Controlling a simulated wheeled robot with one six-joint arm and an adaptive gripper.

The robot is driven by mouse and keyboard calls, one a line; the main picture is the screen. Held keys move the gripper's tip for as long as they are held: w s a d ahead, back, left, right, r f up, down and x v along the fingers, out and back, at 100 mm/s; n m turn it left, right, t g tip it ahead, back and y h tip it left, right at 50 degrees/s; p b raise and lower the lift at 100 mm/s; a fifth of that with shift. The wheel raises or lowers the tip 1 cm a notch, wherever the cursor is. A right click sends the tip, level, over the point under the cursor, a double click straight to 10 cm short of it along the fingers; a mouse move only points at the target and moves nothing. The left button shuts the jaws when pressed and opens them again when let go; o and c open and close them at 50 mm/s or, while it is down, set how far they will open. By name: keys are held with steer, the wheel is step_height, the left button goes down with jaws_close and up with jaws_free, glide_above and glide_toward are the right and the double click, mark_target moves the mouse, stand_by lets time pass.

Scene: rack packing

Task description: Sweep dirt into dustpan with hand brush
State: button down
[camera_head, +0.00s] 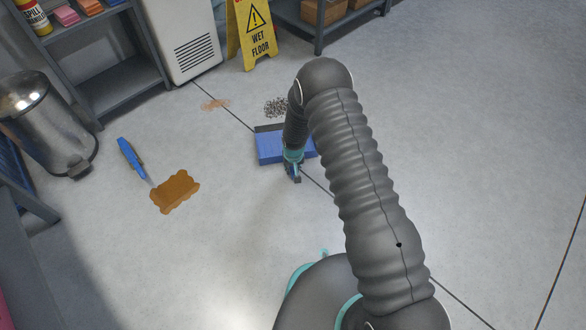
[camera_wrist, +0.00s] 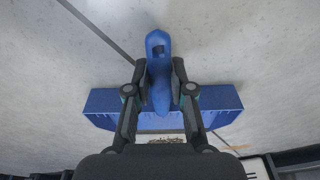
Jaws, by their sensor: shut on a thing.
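The blue dustpan (camera_head: 270,147) lies on the floor, partly hidden by my arm. In the wrist view its wide pan (camera_wrist: 105,103) spreads to both sides of my gripper (camera_wrist: 159,80). My gripper is shut on the dustpan's blue handle (camera_wrist: 158,45), one finger on each side. The dirt (camera_head: 276,106), a dark speckled heap, lies on the floor just beyond the pan's far edge; a little of it shows in the wrist view (camera_wrist: 165,141). The hand brush (camera_head: 131,157), blue with a pale end, lies on the floor to the left, apart from my gripper.
A flat brown wavy-edged patch (camera_head: 175,192) lies by the brush. A paler patch (camera_head: 215,104) lies near the dirt. A yellow wet floor sign (camera_head: 252,38), a white cabinet (camera_head: 185,40), shelves and a metal bin (camera_head: 47,125) stand behind. The floor on the right is clear.

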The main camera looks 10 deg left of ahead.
steer(key=c, duration=0.9)
jaws_free()
steer(key=shift+r, duration=0.1)
steer(key=r, duration=0.4)
steer(key=s+r, duration=0.1)
steer(key=r, duration=0.6)
steer(key=shift+s+d+r, duration=0.25)
steer(key=shift+s+r, duration=0.1)
steer(key=shift+s, duration=0.05)
